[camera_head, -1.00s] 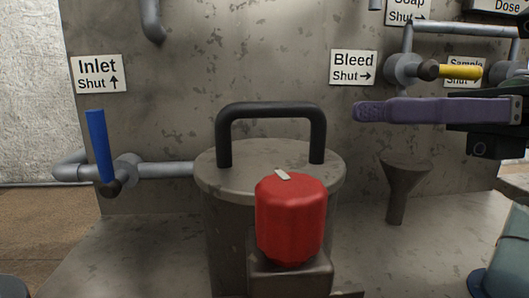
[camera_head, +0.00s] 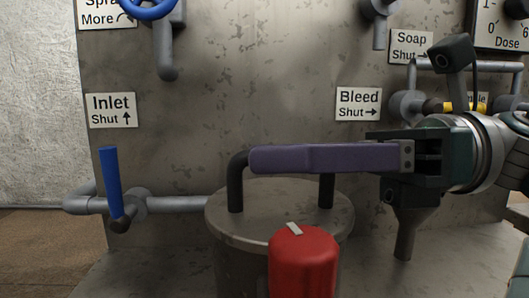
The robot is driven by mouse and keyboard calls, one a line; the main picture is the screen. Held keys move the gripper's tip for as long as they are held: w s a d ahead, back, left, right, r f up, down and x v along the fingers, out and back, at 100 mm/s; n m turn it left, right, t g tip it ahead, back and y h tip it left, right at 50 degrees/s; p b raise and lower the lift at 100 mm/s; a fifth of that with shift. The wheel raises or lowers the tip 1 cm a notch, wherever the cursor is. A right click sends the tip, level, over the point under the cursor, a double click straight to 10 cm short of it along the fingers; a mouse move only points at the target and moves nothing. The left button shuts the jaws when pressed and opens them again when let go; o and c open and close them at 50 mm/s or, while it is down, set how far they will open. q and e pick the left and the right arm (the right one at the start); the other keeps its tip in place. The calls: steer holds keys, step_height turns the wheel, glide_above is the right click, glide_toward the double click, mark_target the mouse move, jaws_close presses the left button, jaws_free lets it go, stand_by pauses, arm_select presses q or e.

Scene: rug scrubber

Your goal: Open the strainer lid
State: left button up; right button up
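The strainer is a grey metal cylinder whose round lid (camera_head: 262,215) lies level on top, with no gap visible. A black arched lid handle (camera_head: 235,188) stands on it. My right gripper (camera_head: 264,159) reaches in from the right, its purple finger lying along the handle's top bar and hiding most of it. I see the fingers side-on, so I cannot tell whether they are apart, or whether they touch the bar. My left gripper is not in view.
A red knob (camera_head: 302,262) stands close in front of the lid. A blue inlet lever (camera_head: 110,182) on a pipe is at the left. A grey funnel (camera_head: 404,235) stands right of the strainer, below my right gripper. A panel with labels and pipes is behind.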

jaws_close()
steer(key=shift+r, duration=0.1)
stand_by(1.1)
